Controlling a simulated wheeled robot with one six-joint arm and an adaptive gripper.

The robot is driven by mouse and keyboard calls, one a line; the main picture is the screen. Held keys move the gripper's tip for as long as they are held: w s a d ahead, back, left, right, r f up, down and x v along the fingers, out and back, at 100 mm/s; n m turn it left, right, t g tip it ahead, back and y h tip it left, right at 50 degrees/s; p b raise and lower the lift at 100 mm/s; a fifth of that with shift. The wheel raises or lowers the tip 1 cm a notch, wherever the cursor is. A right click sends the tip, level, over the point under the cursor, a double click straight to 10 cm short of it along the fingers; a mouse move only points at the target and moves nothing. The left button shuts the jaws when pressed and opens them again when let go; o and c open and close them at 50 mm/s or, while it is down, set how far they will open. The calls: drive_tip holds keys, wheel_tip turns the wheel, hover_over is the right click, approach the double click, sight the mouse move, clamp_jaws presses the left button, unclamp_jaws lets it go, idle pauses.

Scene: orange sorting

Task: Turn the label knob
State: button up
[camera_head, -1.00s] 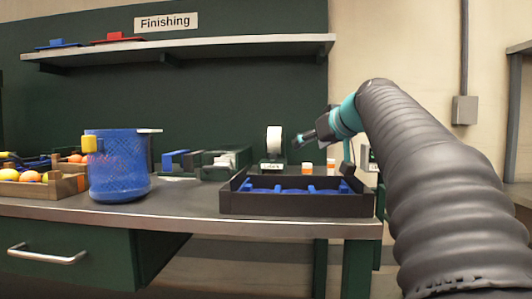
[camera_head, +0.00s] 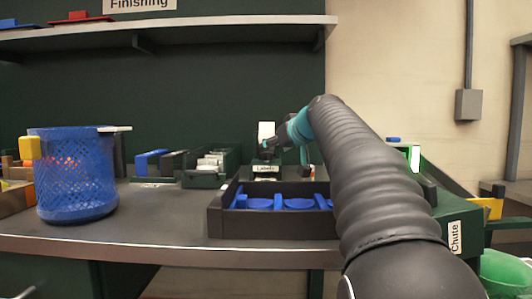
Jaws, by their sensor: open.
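The label dispenser (camera_head: 265,170) stands at the back of the bench, with a white roll (camera_head: 266,131) on top and a "Labels" tag on its front. My gripper (camera_head: 267,148) is at the dispenser, in front of the lower part of the roll. Its dark fingers are small in this view; it is open and holds nothing that I can see. The label knob cannot be made out; the gripper and arm may cover it. I cannot tell whether the fingers touch the dispenser.
A dark tray (camera_head: 225,222) with blue cups lies in front of the dispenser, partly behind my arm. A blue mesh basket (camera_head: 76,180) stands at left. Green and blue boxes (camera_head: 205,178) stand behind. A chute (camera_head: 453,238) and green bin (camera_head: 505,272) are at right.

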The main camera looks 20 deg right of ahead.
sight(267, 157)
drive_tip(key=x, duration=0.6)
drive_tip(key=shift+s, duration=0.1)
drive_tip(key=c, duration=1.2)
drive_tip(key=shift+o, duration=0.2)
